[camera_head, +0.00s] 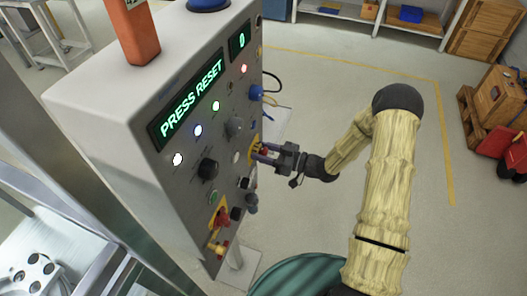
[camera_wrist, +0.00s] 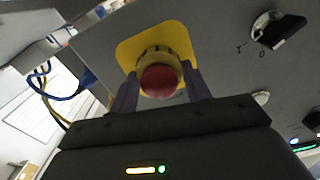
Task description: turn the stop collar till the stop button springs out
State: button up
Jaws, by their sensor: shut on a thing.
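The stop button (camera_wrist: 158,80) is a red round cap in the wrist view. The yellow stop collar (camera_wrist: 157,56) surrounds it, in front of a yellow plate (camera_wrist: 128,50) on the grey panel. My gripper (camera_wrist: 158,92) has one finger on each side of the collar and is shut on it. In the head view my gripper (camera_head: 258,152) reaches the panel's right part, and it mostly hides the button and collar. Whether the button is in or out I cannot tell. The panel display (camera_head: 191,98) reads PRESS RESET.
The grey control panel (camera_head: 110,95) carries several knobs and lamps close around my gripper, including a black knob (camera_head: 208,168). A red and yellow switch (camera_head: 218,218) sits lower on it. A blue cable (camera_wrist: 65,95) hangs beside the panel.

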jog(key=o, duration=1)
jog(key=shift+d, duration=0.1)
jog(key=b+v, duration=0.4)
jog(key=v, duration=1.3)
jog(key=shift+d, duration=0.1)
jog(key=shift+r, duration=0.1)
